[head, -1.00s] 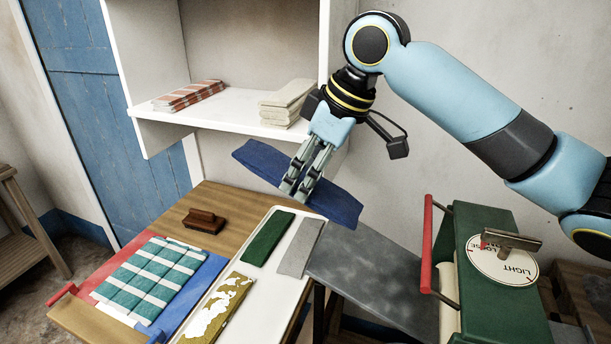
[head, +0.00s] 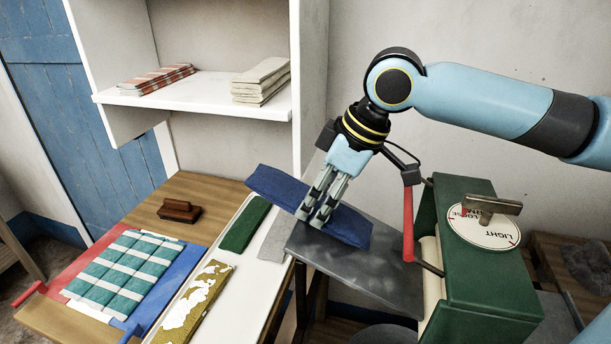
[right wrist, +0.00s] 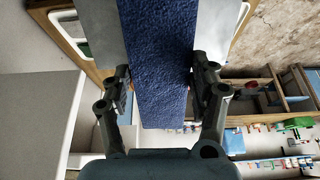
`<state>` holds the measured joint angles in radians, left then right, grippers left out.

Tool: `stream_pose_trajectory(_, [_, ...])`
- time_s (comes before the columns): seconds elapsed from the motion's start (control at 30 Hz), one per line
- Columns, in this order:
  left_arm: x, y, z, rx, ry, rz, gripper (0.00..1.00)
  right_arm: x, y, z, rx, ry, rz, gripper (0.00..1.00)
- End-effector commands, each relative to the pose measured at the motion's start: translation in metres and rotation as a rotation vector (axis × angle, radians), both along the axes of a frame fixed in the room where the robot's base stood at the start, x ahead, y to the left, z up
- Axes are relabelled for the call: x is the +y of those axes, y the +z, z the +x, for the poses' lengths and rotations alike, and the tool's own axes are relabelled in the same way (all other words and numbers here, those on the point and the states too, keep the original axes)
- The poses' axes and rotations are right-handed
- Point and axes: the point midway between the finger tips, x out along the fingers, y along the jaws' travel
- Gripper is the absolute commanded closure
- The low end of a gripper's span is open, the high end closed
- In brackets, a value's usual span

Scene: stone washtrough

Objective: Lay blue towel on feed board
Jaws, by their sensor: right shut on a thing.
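The blue towel (head: 272,187) is a folded dark blue strip, held near its middle by my right gripper (head: 317,216). Its left end is tilted up above the white table's far end, and its right end hangs over the feed board (head: 388,268), a dark grey mottled slab in front of the green machine. I cannot tell whether the towel touches the board. In the right wrist view the towel (right wrist: 158,60) runs between the two fingers (right wrist: 160,85) of my right gripper. My left gripper is in neither view.
The green machine (head: 470,270) with a red handle (head: 408,225) and round dial (head: 483,226) stands right of the towel. A white table strip (head: 235,285) holds green, grey and mustard cloths. A striped teal towel (head: 125,272) and brown brush (head: 180,210) lie left. A white shelf (head: 200,95) is behind.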

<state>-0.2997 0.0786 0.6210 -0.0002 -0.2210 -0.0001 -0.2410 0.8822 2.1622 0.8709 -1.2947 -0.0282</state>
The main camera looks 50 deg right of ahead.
Motion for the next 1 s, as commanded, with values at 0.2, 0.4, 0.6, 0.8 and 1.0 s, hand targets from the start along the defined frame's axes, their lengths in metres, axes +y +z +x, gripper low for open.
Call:
stream_pose_trajectory(0.2, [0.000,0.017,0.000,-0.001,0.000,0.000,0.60,-0.009,-0.010,-0.018,0.003,0.001,-0.001,0.86])
stream_pose_trajectory(0.4, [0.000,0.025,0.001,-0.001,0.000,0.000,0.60,-0.015,-0.020,-0.029,0.001,0.000,0.000,0.86])
stream_pose_trajectory(0.6, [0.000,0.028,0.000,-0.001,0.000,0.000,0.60,-0.018,-0.024,-0.034,-0.001,0.001,0.000,0.86])
stream_pose_trajectory(0.8, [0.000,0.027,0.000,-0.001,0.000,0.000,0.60,-0.018,-0.025,-0.034,-0.002,0.001,0.001,0.86])
stream_pose_trajectory(1.0, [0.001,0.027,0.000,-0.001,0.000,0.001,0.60,-0.018,-0.025,-0.034,-0.001,0.001,0.000,0.24])
